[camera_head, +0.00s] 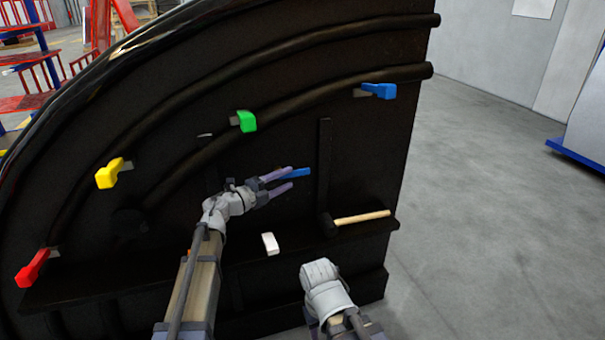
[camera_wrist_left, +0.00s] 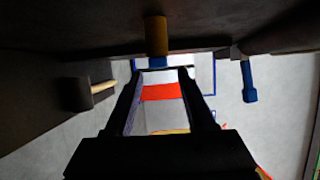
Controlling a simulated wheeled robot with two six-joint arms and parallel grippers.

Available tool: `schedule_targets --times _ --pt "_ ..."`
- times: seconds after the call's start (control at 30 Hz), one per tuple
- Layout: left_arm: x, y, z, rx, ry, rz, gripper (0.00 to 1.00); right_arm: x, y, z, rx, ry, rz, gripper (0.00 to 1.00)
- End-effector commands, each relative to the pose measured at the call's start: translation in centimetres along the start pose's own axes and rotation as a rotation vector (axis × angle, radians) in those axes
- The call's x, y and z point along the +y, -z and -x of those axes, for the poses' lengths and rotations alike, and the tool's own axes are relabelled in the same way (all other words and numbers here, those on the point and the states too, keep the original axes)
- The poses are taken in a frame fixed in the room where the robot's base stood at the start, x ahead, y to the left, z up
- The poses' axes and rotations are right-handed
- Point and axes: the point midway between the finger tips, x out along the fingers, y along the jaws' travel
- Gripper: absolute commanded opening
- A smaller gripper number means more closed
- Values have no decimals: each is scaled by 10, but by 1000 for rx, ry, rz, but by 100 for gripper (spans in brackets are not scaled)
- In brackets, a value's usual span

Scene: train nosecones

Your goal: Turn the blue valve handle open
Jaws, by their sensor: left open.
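A blue valve handle (camera_head: 380,90) sits at the upper right of the dark panel, at the end of a grey bracket. It hangs at the right in the left wrist view (camera_wrist_left: 249,85). A second, small blue bar (camera_head: 300,172) shows at my left gripper's fingertips in the head view. In the wrist view a brown-orange cylinder (camera_wrist_left: 156,35) with a bluish end stands just beyond the fingers. My left gripper (camera_head: 290,178) is open, its fingers pointing right, well below and left of the upper blue handle. I cannot tell whether it touches the small bar. The right gripper is not visible.
Green (camera_head: 247,121), yellow (camera_head: 109,173), red (camera_head: 32,268) and white (camera_head: 270,243) handles are on the panel (camera_head: 370,160). A hammer (camera_head: 361,217) lies on the ledge. Curved pipes cross the panel. My right arm (camera_head: 325,288) is below. Open floor lies right.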

Motion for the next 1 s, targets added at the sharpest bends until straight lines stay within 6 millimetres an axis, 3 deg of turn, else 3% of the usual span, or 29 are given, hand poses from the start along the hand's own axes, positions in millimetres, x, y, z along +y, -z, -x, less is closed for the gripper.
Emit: schedule_targets --times 0.2,0.4,0.8,1.0 --pt "0 -1 -37 2 1 0 55 0 0 0 0 0 0 50" --pt "0 -1 -58 1 1 1 55 0 0 0 0 0 0 50" --pt "0 0 -64 -1 2 1 55 0 0 0 0 0 0 50" --pt "0 0 -64 -1 2 1 34 0 0 0 0 0 0 50"
